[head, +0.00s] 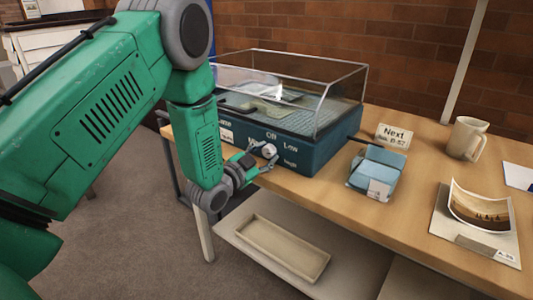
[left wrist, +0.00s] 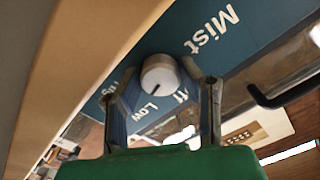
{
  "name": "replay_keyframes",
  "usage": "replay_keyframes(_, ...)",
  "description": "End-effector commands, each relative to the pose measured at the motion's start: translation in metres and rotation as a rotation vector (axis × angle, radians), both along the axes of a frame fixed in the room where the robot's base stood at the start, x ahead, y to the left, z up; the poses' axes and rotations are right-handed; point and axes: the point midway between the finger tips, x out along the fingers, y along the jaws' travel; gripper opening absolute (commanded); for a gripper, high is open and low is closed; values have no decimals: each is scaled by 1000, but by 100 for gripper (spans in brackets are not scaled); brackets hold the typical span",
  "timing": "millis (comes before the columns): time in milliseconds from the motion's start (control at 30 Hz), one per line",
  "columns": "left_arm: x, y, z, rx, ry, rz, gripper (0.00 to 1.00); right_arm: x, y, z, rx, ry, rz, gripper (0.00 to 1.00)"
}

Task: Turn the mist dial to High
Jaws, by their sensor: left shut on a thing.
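The mist dial (left wrist: 160,76) is a round pale knob on the dark blue front of the case base (head: 321,150). It also shows small in the head view (head: 269,150). Its short dark mark points down and left in the left wrist view, roughly toward "Low". "Off" and "Low" are partly legible there, and another label at the left is partly covered by a finger. My left gripper (head: 262,163) is shut on the dial, with one finger on each side in the left wrist view (left wrist: 166,100). My right gripper is not in view.
A clear cover (head: 340,95) stands on the base. Right of it on the wooden table are blue boxes (head: 375,172), a "Next" sign (head: 391,137), a mug (head: 467,138) and a photo (head: 480,212). An empty tray (head: 275,247) lies on the shelf below.

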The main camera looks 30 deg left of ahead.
Motion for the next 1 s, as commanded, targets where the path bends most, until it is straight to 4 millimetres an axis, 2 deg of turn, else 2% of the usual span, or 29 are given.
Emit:
replay_keyframes(500,0,-1,-1,470,-36,-3,4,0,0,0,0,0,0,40)
replay_keyframes(733,0,-2,-2,614,-45,-4,4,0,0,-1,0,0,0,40)
replay_keyframes(1000,-1,-2,-2,703,-50,-5,4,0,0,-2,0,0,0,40)
